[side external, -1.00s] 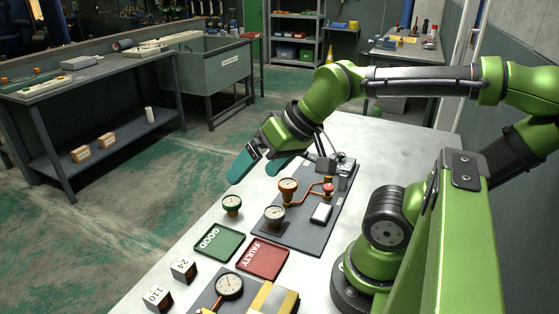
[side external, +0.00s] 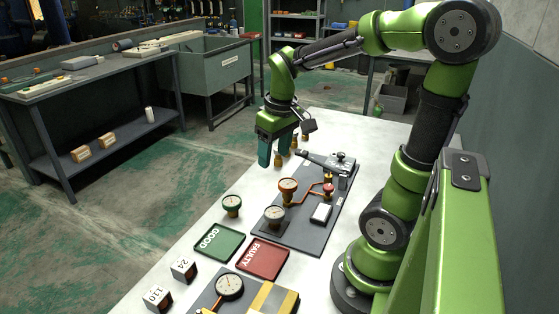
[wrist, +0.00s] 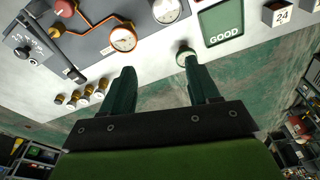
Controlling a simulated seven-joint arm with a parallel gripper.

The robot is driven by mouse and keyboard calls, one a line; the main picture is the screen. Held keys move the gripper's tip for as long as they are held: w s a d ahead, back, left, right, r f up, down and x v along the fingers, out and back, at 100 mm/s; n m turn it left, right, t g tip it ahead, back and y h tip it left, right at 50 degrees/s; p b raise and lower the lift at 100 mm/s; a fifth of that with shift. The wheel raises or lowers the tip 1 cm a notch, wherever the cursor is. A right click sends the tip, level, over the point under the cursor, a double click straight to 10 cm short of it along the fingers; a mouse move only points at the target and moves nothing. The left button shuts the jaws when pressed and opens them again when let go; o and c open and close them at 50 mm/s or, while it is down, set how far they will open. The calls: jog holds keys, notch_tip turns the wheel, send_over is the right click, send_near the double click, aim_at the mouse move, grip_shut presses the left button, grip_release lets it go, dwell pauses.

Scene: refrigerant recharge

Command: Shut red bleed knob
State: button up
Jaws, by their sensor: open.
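The red bleed knob (side external: 328,188) stands at the right end of an orange pipe on the dark grey board (side external: 300,235). It also shows at the top left of the wrist view (wrist: 65,9). My gripper (side external: 271,158) is open and empty, fingers pointing down, above the table to the left of the board and apart from the knob. In the wrist view its two green fingers (wrist: 160,68) are spread, with nothing between them. The orange-rimmed gauge (side external: 287,185) at the pipe's other end lies between my gripper and the knob.
A black lever (side external: 322,161) lies behind the knob. Several brass fittings (wrist: 82,97) stand beside the board. A green gauge (side external: 231,203), the GOOD tray (side external: 218,243) and the FAULTY tray (side external: 263,259) are nearer the camera.

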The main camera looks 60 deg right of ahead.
aim_at(328, 187)
jog(key=s+d+n+g+h, duration=0.1)
jog(key=s+d+n+g, duration=0.2)
jog(key=d+n+g, duration=0.65)
jog(key=s+d+f+t, duration=0.1)
jog(key=s+f, duration=0.1)
jog(key=f, duration=0.3)
jog(key=s+d+f+m+t, duration=0.1)
jog(key=s+d+f, duration=0.1)
jog(key=f, duration=0.3)
jog(key=s+d+f+m+t, duration=0.1)
jog(key=s+d+f, duration=0.1)
jog(key=f, duration=0.3)
jog(key=shift+s+f+t, duration=0.1)
jog(key=shift+f+t, duration=0.25)
jog(key=shift+f, duration=0.05)
jog(key=c, duration=1)
jog(key=shift+c, duration=0.2)
